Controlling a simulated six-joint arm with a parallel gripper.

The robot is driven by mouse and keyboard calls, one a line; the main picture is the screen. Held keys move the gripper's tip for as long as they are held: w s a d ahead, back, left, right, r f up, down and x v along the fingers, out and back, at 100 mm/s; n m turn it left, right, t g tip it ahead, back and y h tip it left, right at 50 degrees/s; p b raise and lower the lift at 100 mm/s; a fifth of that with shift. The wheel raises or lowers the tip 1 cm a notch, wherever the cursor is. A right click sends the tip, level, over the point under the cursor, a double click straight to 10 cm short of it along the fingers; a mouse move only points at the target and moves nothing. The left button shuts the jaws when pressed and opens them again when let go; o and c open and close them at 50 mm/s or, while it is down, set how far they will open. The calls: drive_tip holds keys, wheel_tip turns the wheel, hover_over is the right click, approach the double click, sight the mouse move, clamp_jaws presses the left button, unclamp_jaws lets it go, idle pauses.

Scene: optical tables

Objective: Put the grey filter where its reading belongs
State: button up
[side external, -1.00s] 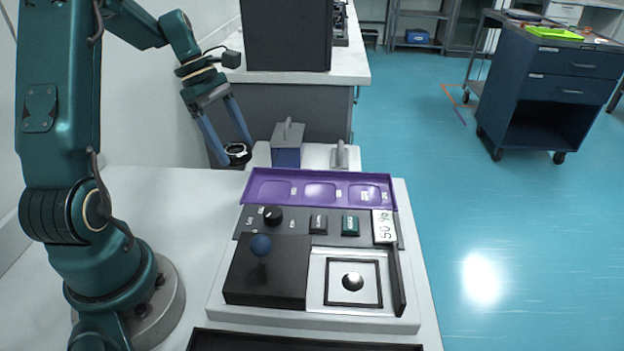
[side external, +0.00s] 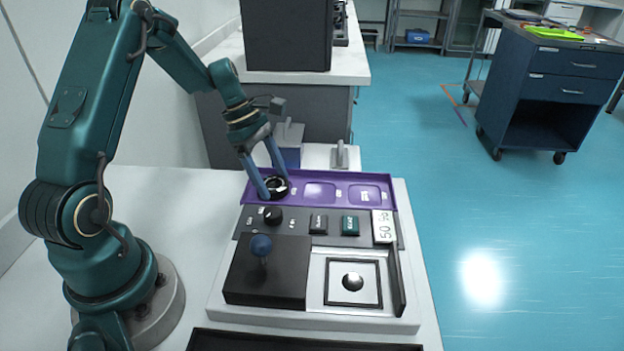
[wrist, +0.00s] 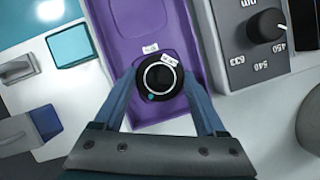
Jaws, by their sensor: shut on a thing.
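The grey filter is a dark round mount with a pale ring and a small label; it shows in the side view (side external: 277,184) and the wrist view (wrist: 158,92). My gripper (side external: 273,193) is shut on it, one finger on each side, also in the wrist view (wrist: 159,82). It is at the left compartment of the purple tray (side external: 322,174). I cannot tell whether the filter touches the tray floor. The middle and right compartments look empty, with small labels unreadable here. The display (side external: 384,227) reads about "50 %", turned sideways.
In front of the tray stand a dial (side external: 272,215), a black button (side external: 318,224) and a green button (side external: 350,226). A black box (side external: 262,283) with a blue-knobbed lever is front left, beside a framed plate (side external: 340,300). A grey-blue block stands behind the tray.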

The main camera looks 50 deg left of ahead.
drive_tip(key=shift+f, duration=0.15)
drive_tip(key=o, duration=1.3)
drive_tip(key=shift+c, duration=0.2)
drive_tip(key=v, duration=1.1)
drive_tip(key=s+d+r+m+y, duration=0.1)
drive_tip(key=s+d+r+m, duration=0.15)
drive_tip(key=d+m, duration=0.25)
drive_tip(key=s+d+r+m+y, duration=0.2)
drive_tip(key=d+r+m, duration=0.1)
drive_tip(key=d+m, duration=0.2)
drive_tip(key=s+d+m+t+y, duration=0.1)
drive_tip(key=s+d+m+t, duration=0.2)
drive_tip(key=s+d+m, duration=0.3)
drive_tip(key=shift+s+d+f+m+t, duration=0.3)
drive_tip(key=shift+s+m, duration=1.15)
drive_tip(key=shift+m, duration=1.85)
drive_tip(key=shift+a+f, duration=0.1)
drive_tip(key=shift+a, duration=0.05)
